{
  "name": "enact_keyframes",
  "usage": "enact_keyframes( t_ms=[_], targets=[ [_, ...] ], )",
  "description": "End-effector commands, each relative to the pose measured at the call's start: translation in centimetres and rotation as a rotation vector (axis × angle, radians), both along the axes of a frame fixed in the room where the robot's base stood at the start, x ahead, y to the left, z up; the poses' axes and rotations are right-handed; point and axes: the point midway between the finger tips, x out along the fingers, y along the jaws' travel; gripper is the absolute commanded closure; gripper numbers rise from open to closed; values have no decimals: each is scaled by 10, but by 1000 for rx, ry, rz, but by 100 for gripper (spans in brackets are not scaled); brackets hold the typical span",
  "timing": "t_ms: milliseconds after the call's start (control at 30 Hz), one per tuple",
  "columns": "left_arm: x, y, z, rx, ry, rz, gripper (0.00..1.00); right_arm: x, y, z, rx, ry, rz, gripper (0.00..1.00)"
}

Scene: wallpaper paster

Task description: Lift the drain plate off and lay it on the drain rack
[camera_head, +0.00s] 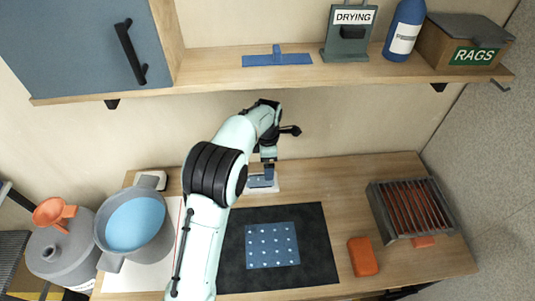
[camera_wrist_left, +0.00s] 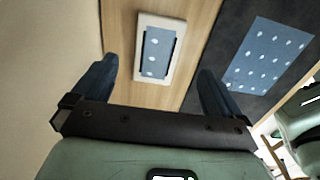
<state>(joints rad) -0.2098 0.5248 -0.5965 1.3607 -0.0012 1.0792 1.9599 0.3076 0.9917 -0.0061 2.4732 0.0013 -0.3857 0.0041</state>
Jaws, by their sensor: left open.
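No part is labelled as the drain plate. A small blue piece with white dots (camera_wrist_left: 158,50) lies in a white frame with a dark inner edge (camera_wrist_left: 143,50); the same frame shows in the head view (camera_head: 276,187), partly hidden by my left gripper. My left gripper (camera_head: 268,172) is above this frame. In the left wrist view its open fingers (camera_wrist_left: 158,70) stand to either side of the frame, with nothing between them. A metal rack with reddish bars (camera_head: 410,208), perhaps the drain rack, stands at the right of the table. My right gripper is not seen.
A dotted blue sheet (camera_head: 272,245) lies on a black mat (camera_head: 318,245). An orange block (camera_head: 363,256) sits between mat and rack. A pot of blue liquid (camera_head: 135,223) stands at the left. A shelf (camera_head: 215,66) with a blue handled tool (camera_head: 276,60) overhangs the back.

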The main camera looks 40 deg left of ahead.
Motion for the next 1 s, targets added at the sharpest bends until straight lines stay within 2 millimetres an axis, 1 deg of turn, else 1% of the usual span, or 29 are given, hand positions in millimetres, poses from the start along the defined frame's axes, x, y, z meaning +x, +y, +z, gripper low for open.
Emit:
enact_keyframes(
  t_ms=[33, 300, 500, 700, 967, 1000],
  targets=[
    [-1, 0, -13, 0, 6, 0, 0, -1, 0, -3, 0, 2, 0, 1],
    [-1, 0, -66, -1, 6, 0, 0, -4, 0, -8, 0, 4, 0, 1],
    [-1, 0, -94, 0, 4, 0, 0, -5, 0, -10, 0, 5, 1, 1],
    [0, 0, -105, -1, 1, 0, 0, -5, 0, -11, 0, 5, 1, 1],
    [0, 0, -106, -1, 1, 0, 0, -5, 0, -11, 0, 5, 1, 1],
    [0, 0, -106, -1, 1, 0, 6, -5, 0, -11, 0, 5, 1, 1]
  ],
)
